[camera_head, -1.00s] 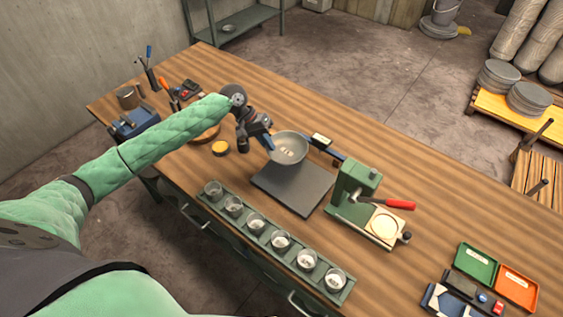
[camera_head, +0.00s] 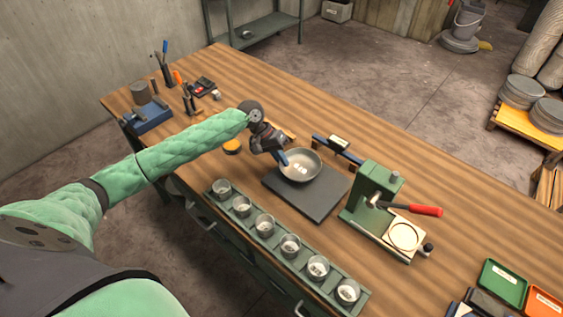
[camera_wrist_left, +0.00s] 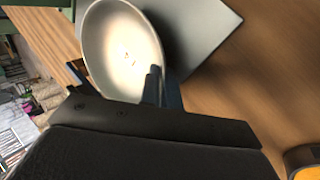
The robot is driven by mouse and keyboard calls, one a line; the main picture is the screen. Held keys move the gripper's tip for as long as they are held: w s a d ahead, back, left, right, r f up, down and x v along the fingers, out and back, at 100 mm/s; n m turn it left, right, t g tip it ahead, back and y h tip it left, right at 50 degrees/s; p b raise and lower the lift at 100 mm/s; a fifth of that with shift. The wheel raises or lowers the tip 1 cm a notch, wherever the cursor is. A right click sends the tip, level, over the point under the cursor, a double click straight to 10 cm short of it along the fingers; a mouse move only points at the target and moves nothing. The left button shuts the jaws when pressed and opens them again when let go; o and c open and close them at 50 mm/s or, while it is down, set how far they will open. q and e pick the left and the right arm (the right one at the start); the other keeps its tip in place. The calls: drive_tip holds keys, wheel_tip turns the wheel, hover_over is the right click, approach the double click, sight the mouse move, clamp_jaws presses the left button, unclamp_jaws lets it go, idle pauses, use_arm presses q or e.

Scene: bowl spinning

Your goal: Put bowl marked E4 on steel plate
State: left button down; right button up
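A round grey metal bowl (camera_head: 301,167) with a small mark inside is at the far part of the dark square steel plate (camera_head: 318,207); the mark is too small to read. My left gripper (camera_head: 283,159) is at the bowl's left rim. In the left wrist view the fingers (camera_wrist_left: 162,86) close around the rim of the bowl (camera_wrist_left: 118,48), one inside and one outside. The plate (camera_wrist_left: 200,30) shows beyond the bowl. The bowl is low and nearly level; I cannot tell whether it touches the plate. My right gripper is not in view.
A green press with a red handle (camera_head: 374,200) stands right of the plate. A green rack (camera_head: 277,243) with several small glass cups lies in front. A dark bar-shaped tool (camera_head: 338,148) lies behind the bowl. Open wooden tabletop (camera_head: 430,180) lies to the right.

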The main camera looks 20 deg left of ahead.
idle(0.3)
use_arm(q)
drive_tip(key=c, duration=1.6)
unclamp_jaws()
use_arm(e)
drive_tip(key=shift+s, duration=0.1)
